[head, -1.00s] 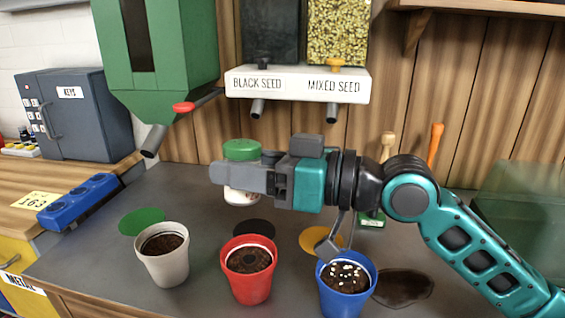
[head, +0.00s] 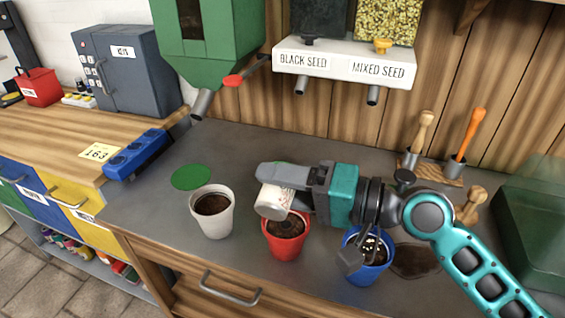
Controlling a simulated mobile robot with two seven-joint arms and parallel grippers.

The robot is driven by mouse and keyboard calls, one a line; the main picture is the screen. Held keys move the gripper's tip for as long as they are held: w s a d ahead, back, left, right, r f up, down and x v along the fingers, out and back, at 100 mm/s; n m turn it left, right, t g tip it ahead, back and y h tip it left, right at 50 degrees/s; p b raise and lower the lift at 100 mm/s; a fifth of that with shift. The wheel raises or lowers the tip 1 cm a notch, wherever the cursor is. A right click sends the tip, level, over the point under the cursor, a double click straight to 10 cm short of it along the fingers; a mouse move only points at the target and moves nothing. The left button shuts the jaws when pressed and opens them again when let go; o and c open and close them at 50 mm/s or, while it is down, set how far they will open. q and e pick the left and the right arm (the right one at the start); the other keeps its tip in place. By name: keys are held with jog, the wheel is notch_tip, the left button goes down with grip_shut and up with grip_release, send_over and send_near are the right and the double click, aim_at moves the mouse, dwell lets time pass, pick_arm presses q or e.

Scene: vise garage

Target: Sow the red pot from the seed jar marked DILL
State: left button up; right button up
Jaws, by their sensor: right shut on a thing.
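My right gripper (head: 285,178) is shut on a white jar (head: 278,198) and holds it tilted above the red pot (head: 286,247). The jar's round end points down and left, near the pot's back rim. I cannot read any label on the jar. The red pot stands upright with dark soil, and a darker hollow shows in the soil. Whether seeds are falling cannot be seen. My left gripper is out of view.
A white pot (head: 211,222) stands to the left and a blue pot (head: 366,272) with pale specks on its soil to the right. A green disc (head: 191,177) lies on the bench. Seed dispensers (head: 341,66) hang behind.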

jog(key=m+p, duration=0.1)
jog(key=m, duration=0.1)
jog(key=m+p, duration=0.2)
jog(key=shift+f+g, duration=0.3)
jog(key=shift+f, duration=0.05)
jog(key=shift+f+m+p, duration=0.15)
jog(key=shift+m+p, duration=0.3)
jog(key=shift+m, duration=0.05)
jog(key=shift+f+m, duration=0.2)
jog(key=shift+m, duration=0.3)
jog(key=shift+b, duration=0.3)
dwell(0.4)
